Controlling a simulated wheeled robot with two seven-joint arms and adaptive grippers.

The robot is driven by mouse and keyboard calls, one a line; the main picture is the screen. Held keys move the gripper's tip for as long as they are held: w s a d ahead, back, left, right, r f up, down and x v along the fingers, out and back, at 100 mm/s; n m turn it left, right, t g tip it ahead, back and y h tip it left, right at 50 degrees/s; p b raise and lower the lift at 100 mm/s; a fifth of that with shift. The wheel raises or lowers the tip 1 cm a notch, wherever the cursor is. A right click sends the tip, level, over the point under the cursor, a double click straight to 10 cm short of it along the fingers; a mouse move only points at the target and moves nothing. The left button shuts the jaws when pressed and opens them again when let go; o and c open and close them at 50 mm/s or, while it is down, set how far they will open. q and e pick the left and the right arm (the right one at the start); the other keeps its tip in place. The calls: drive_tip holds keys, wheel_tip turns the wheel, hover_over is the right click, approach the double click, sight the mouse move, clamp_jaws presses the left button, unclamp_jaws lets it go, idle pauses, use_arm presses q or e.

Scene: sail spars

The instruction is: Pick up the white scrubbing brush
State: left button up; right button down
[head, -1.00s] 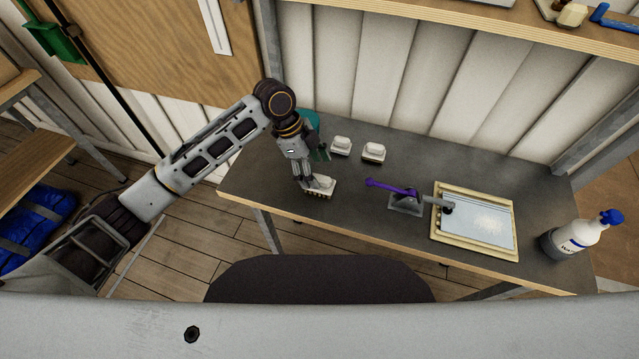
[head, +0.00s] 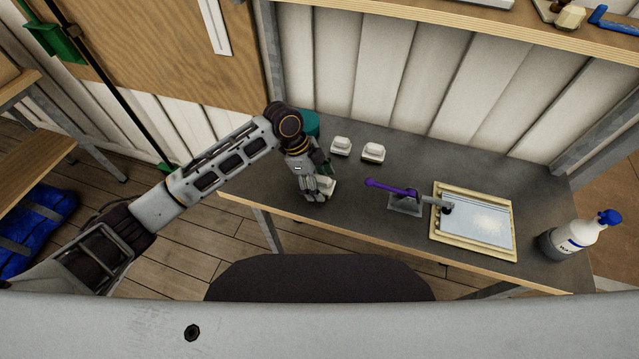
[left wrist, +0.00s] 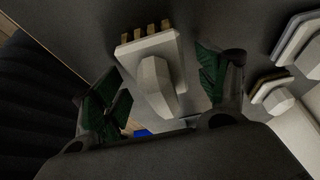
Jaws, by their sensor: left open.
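A white scrubbing brush (head: 328,186) lies near the front left edge of the dark table, partly hidden by my left gripper (head: 316,190). In the left wrist view the brush (left wrist: 157,80) shows its pale raised handle and tan bristle tufts along its far edge. The left gripper's dark green finger pads (left wrist: 160,75) are apart, one on each side of the brush. I cannot tell whether either pad touches it. Two similar white brushes stand farther back, one on the left (head: 341,146) and one on the right (head: 374,152). My right gripper is out of view.
A teal round item (head: 308,122) stands behind my left wrist. A purple-handled tool (head: 390,188) and a cream-framed tray (head: 436,235) lie to the right. The table's middle back is clear.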

sight(320, 177)
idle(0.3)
use_arm(q)
drive_tip(key=c, duration=1.1)
drive_tip(key=shift+r, duration=0.1)
drive_tip(key=shift+r, duration=4.95)
drive_tip(key=o, duration=0.5)
drive_tip(key=c, duration=0.4)
